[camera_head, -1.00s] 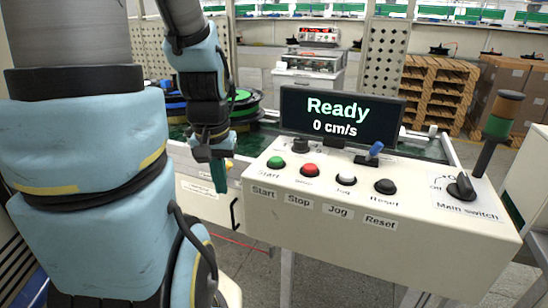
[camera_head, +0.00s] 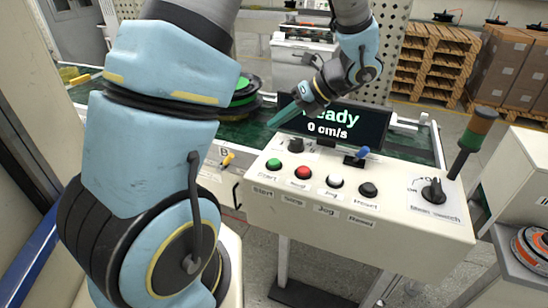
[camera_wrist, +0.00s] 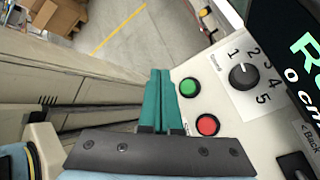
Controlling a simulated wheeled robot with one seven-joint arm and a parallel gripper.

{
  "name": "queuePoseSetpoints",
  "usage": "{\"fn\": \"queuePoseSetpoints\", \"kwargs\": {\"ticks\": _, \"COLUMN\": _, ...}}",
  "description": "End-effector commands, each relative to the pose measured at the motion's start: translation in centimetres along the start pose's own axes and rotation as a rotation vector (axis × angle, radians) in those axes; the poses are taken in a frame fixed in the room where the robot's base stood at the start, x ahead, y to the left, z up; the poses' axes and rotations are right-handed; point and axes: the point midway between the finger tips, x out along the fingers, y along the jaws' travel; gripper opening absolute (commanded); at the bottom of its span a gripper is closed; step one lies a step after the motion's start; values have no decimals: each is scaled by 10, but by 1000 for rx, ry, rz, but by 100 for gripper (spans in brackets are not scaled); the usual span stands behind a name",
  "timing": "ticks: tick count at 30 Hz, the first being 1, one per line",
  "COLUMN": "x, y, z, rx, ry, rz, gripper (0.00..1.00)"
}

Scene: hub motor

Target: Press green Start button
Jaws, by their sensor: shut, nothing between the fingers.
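The green Start button (camera_head: 274,164) is at the left end of the button row on the white control panel (camera_head: 300,214). It also shows in the wrist view (camera_wrist: 189,87), just right of my fingertips. My gripper (camera_head: 272,124) has teal fingers closed together with nothing between them. It is above and behind the panel, in front of the display's left side, and apart from the button. In the wrist view the closed fingers (camera_wrist: 160,74) point past the left edge of the panel.
A red button (camera_head: 303,172), a white button (camera_head: 335,181) and a black button (camera_head: 368,189) continue the row. The display (camera_head: 362,125) reads "Ready" and "0 cm/s". A speed knob (camera_wrist: 243,76) sits behind the green button. A main switch (camera_head: 433,192) and signal tower (camera_head: 474,140) stand at the right.

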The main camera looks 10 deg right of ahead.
Motion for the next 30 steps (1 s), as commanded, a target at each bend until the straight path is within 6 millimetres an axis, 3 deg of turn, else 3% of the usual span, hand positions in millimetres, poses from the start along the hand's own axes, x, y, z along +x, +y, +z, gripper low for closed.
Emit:
{"fn": "queuePoseSetpoints", "kwargs": {"ticks": 11, "x": 11, "y": -7, "z": -7, "rx": -4, "ry": 2, "rz": 0, "gripper": 0}}
{"fn": "queuePoseSetpoints", "kwargs": {"ticks": 23, "x": 49, "y": -34, "z": -35, "rx": -5, "ry": 2, "rz": 0, "gripper": 0}}
{"fn": "queuePoseSetpoints", "kwargs": {"ticks": 30, "x": 60, "y": -43, "z": -44, "rx": -4, "ry": 2, "rz": 0, "gripper": 0}}
